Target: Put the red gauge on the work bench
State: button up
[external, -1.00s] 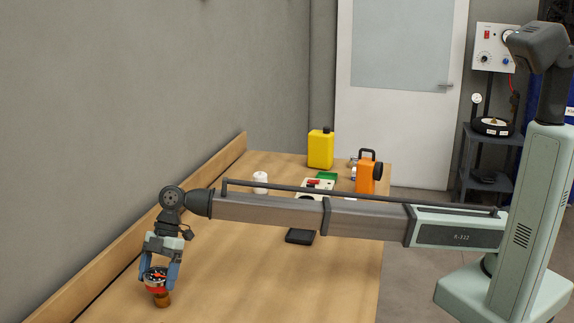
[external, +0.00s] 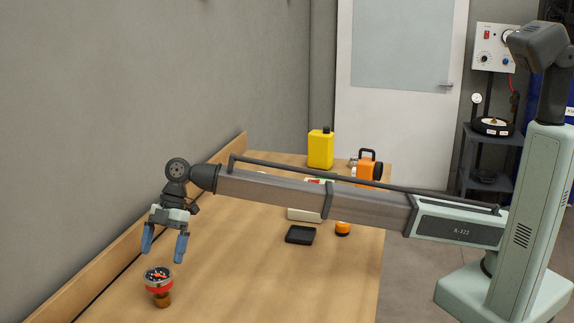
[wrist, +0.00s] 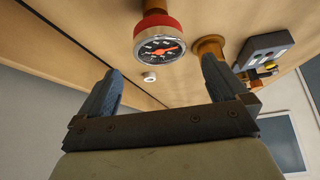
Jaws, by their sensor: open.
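The red gauge (external: 158,277) stands on the wooden work bench (external: 235,285) near its front left, with a red band, a dark dial face and a brass foot under it. In the wrist view the red gauge (wrist: 158,42) shows its dial and red needle, beyond my fingers. My gripper (external: 164,248) is open and empty above the gauge, apart from it. Its two blue fingers also show in the wrist view (wrist: 158,88), spread wide with nothing between them.
A black tray (external: 300,235) and an orange knob-like part (external: 343,228) lie mid-bench. A yellow jug (external: 320,149) and an orange lamp-like object (external: 367,172) stand at the back. A wooden ledge (external: 215,165) runs along the wall. The bench right of the gauge is clear.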

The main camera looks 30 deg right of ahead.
jog(key=shift+v, duration=2.5)
